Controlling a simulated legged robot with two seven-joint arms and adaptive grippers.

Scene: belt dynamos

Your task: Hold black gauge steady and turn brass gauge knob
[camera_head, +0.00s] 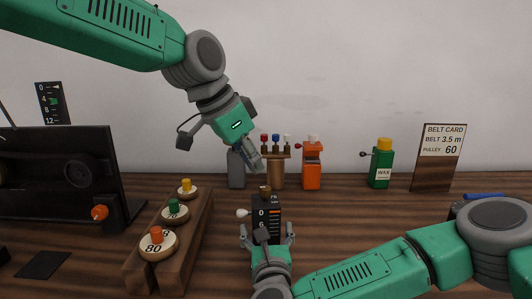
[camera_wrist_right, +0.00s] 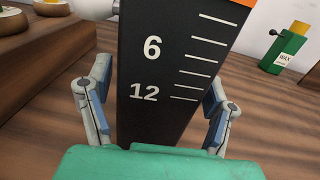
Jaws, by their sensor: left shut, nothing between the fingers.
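The black gauge (camera_head: 267,214) stands upright on the wooden table, with white numbers and marks on its face. A small brass knob (camera_head: 265,192) sits on its top, and a white knob (camera_head: 242,212) sticks out at its left side. My left gripper (camera_head: 257,167) is shut and empty, pointing down just above and slightly left of the brass knob, apart from it. My right gripper (camera_head: 267,234) is open, its fingers on either side of the gauge's lower part. The right wrist view shows the gauge (camera_wrist_right: 165,70) between the blue pads; its top is out of that frame.
A wooden block with numbered pulleys (camera_head: 157,243) lies left, beside a dark panel (camera_head: 60,160).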

